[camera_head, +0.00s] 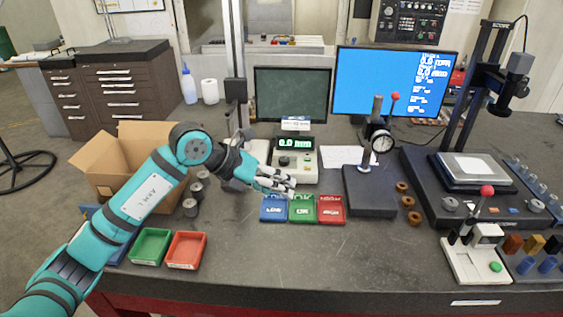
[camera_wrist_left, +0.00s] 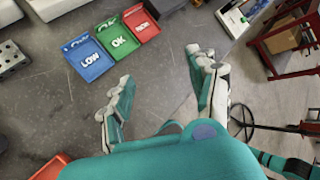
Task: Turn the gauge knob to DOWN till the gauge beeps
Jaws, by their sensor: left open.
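The gauge is a pale box (camera_head: 308,171) at the table's middle, with a green lit display (camera_head: 294,143) reading about 0.0 mm. A small dark knob (camera_head: 283,160) shows on its front; its marks are too small to read. My left gripper (camera_head: 290,187) is at the gauge's front left, above the LOW bin, and appears apart from the knob. In the left wrist view its fingers (camera_wrist_left: 163,92) are spread with nothing between them. A pale edge at the top there may be the gauge; the knob is not visible in that view. My right gripper is out of view.
Blue LOW (camera_head: 273,208), green OK (camera_head: 302,208) and red bins (camera_head: 331,209) lie before the gauge. A dial-indicator stand (camera_head: 370,190) is to the right. Grey cylinders (camera_head: 190,207) and a cardboard box (camera_head: 115,160) are left. The front middle tabletop is clear.

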